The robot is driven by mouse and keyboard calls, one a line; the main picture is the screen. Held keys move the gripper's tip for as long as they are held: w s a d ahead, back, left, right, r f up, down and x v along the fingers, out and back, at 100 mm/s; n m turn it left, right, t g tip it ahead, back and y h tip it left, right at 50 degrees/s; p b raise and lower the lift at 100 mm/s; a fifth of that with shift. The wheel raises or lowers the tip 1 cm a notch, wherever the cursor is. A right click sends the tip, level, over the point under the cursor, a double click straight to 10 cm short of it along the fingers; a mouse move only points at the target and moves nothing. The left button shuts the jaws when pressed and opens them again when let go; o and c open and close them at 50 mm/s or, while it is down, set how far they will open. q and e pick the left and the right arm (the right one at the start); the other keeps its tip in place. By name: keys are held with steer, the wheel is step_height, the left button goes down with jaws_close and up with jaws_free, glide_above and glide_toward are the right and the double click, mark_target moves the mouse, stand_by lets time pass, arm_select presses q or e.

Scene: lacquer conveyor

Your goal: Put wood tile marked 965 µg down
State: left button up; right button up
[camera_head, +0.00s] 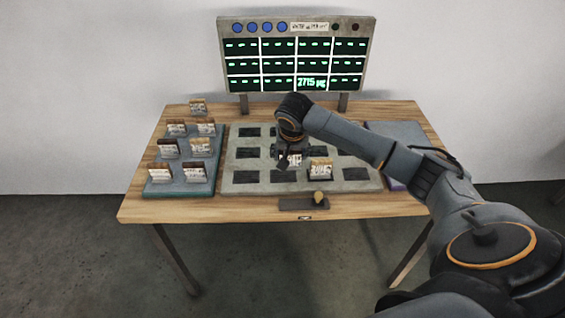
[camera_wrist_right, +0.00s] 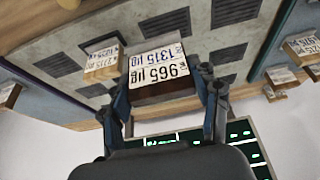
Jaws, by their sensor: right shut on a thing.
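The wood tile marked 965 µg (camera_wrist_right: 160,76) is between the fingers of my right gripper (camera_wrist_right: 168,98) in the right wrist view. A second line on it seems to read 1315 µg. In the head view my right gripper (camera_head: 289,160) is low over the middle of the grey slotted board (camera_head: 235,180), and the tile (camera_head: 295,159) shows only in part behind the fingers. I cannot tell whether the tile touches the board. Another tile (camera_head: 320,168) stands on the board just to the right and nearer. My left gripper is not in view.
Several tiles stand on a blue-grey tray (camera_head: 180,189) at the left, with one tile (camera_head: 197,107) behind it. A display panel (camera_head: 295,60) stands at the back, one cell reading 2715 µg. A small holder with a knob (camera_head: 318,198) is in front. Several dark slots are bare.

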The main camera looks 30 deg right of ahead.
steer(key=w+f, duration=0.1)
steer(key=f, duration=0.1)
steer(key=w+f, duration=0.2)
steer(key=shift+w+f, duration=0.15)
steer(key=shift+w, duration=0.05)
steer(key=shift+f, duration=1.5)
steer(key=shift+f, duration=0.15)
steer(key=o, duration=1.4)
steer(key=shift+c, duration=0.2)
steer(key=shift+r, duration=0.25)
steer(key=v, duration=1.2)
